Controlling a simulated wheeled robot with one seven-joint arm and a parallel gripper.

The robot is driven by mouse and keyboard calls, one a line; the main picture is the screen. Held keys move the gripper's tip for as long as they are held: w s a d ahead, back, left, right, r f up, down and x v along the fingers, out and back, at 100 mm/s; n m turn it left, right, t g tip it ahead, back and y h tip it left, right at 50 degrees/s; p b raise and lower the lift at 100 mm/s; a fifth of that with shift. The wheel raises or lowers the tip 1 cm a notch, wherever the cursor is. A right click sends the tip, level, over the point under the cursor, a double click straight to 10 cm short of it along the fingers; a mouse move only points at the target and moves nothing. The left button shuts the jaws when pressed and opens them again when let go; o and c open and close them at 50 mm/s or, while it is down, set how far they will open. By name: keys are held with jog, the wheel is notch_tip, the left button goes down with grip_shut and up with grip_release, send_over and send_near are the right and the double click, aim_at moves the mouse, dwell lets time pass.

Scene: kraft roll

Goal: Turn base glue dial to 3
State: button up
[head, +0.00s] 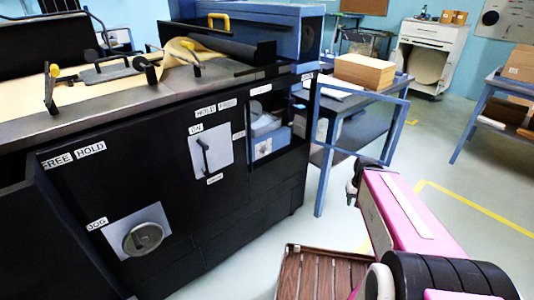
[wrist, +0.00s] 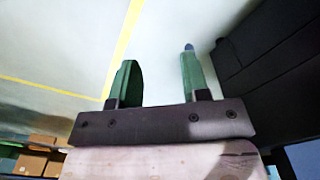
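A round grey knob (head: 143,238) sits on a metal plate low on the front of the black machine (head: 235,205), with a small label above it that seems to read JOG. A blue box (head: 270,144) with a pale marked face stands in an open bay at the machine's right end. I cannot tell which part is the base glue dial, and no number 3 can be read. In the wrist view my gripper (wrist: 156,57) is open, its two green fingers apart with only floor between them. It is clear of the machine.
A lever on a plate (head: 207,152) is on the machine front. A blue-legged table (head: 362,110) with a cardboard box (head: 364,71) stands to its right. A slatted brown surface (head: 312,275) is low in front. Floor with yellow lines (head: 480,209) is open at right.

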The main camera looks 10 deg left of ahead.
jog(key=w+a+n+t+h, duration=0.25)
jog(key=w+n+t, duration=0.3)
jog(key=w, duration=0.45)
jog(key=n+t+y, duration=0.5)
jog(key=n+y, duration=1.2)
jog(key=n, duration=0.6)
send_near(267, 153)
jog(key=x, duration=0.9)
jog(key=shift+w+r, duration=0.1)
jog(key=shift+w, duration=0.1)
jog(key=c, duration=0.7)
